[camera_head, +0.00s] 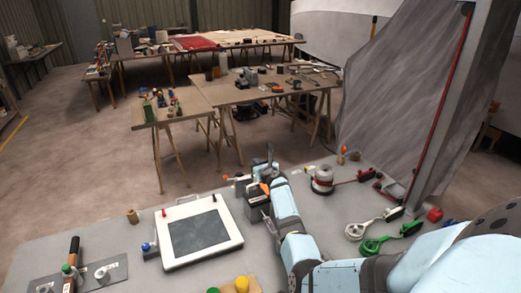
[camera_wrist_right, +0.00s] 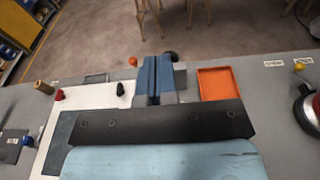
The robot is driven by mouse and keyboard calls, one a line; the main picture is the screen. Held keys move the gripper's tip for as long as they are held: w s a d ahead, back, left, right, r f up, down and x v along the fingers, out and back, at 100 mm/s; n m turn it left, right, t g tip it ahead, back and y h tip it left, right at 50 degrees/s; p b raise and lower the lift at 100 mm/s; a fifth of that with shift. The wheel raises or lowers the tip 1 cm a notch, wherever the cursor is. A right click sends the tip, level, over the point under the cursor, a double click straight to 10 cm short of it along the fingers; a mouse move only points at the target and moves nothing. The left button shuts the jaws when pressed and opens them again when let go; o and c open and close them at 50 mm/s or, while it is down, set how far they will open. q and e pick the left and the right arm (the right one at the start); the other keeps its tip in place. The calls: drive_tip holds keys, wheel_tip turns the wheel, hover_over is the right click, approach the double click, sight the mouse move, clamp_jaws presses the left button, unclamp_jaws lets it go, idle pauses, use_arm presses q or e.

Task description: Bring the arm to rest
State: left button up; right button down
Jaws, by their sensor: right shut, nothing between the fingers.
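My right arm, light blue with dark joints, reaches in from the right and out over the grey bench. My left gripper is in neither view.
An orange tray (camera_wrist_right: 220,83) lies right of the fingers in the wrist view. A grey upright (camera_head: 455,110) stands at right.

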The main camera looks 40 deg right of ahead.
drive_tip(key=r, duration=0.4)
drive_tip(key=shift+s+a+r, duration=0.15)
drive_tip(key=shift+s+a, duration=0.05)
drive_tip(key=shift+s, duration=0.05)
